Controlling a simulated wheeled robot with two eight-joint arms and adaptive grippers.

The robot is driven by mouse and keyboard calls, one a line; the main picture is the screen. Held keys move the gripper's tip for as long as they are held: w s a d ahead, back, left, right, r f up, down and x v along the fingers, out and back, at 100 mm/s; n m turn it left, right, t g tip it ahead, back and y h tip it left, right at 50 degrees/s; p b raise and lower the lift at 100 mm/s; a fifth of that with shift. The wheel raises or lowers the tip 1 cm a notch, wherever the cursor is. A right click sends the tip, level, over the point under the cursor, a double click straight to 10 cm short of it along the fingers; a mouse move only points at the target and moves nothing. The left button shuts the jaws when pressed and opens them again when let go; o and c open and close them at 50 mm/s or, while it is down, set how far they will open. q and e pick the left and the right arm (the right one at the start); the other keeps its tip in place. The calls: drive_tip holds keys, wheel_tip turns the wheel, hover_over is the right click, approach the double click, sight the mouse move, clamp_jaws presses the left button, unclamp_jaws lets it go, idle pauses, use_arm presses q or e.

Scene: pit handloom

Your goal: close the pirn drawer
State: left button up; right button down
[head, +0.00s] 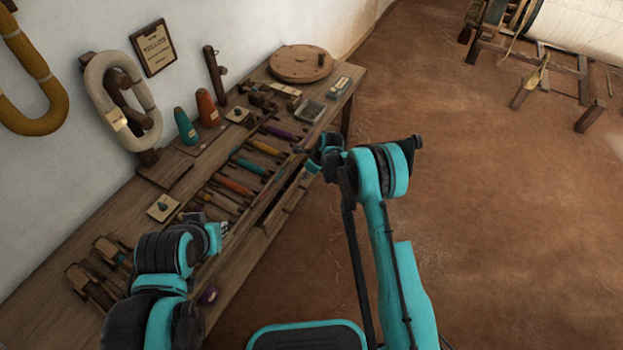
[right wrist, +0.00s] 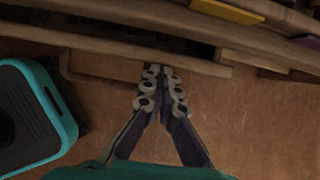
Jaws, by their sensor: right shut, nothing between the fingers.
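The pirn drawer (head: 284,207) is at the front edge of the wooden workbench, and it appears to stand partly out. My right gripper (head: 300,150) reaches over the bench's front side, near the far end of the drawer. In the right wrist view, the right gripper's fingers (right wrist: 164,72) are shut and empty. Their tips are close to a long wooden edge (right wrist: 120,44), which looks like the drawer front; contact cannot be told. My left arm is at the lower left over the bench, and its gripper (head: 222,230) is mostly hidden by its own wrist.
The brown floor (head: 500,220) to the right is open. A loom (head: 545,50) stands far right.

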idle(0.4)
drive_tip(key=v, duration=1.2)
drive_tip(key=s+a+p, duration=0.2)
drive_tip(key=s+p, duration=0.4)
drive_tip(key=s, duration=0.3)
drive_tip(key=b, duration=0.6)
approach(289, 198)
drive_tip(key=x, duration=0.4)
drive_tip(key=shift+d+f, duration=0.1)
drive_tip(key=shift+f, duration=0.25)
